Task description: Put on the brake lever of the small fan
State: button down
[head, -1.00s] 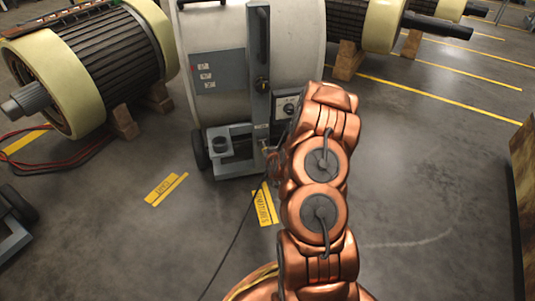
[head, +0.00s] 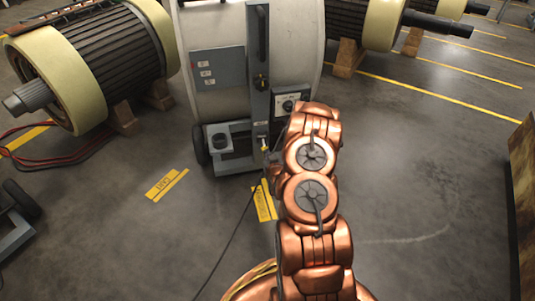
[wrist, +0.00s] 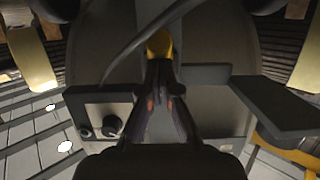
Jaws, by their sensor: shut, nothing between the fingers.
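The small fan (head: 222,100) is a pale drum on a grey wheeled frame, with a grey upright post at its front in the head view. A small yellow-tipped part (head: 263,149) sits low on the post and looks like the brake lever. In the wrist view a rounded yellow tip (wrist: 160,43) shows just beyond my fingertips. My gripper (wrist: 162,75) is shut and empty, in line with the yellow tip. I cannot tell whether they touch. In the head view my copper arm hides the gripper.
A control box (head: 290,101) is right of the post; its knob also shows in the wrist view (wrist: 112,126). A grey tray (head: 230,134) is left of the post. A cable (head: 235,240) trails over the floor.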

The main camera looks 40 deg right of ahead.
dwell(0.6)
jog(key=s+a+r+p, duration=0.4)
jog(key=s+r+p, duration=0.2)
jog(key=s, duration=0.4)
jog(key=shift+s+a+r+p, duration=0.25)
jog(key=shift+a+p, duration=0.1)
jog(key=shift+p, duration=0.25)
jog(key=shift+f, duration=0.1)
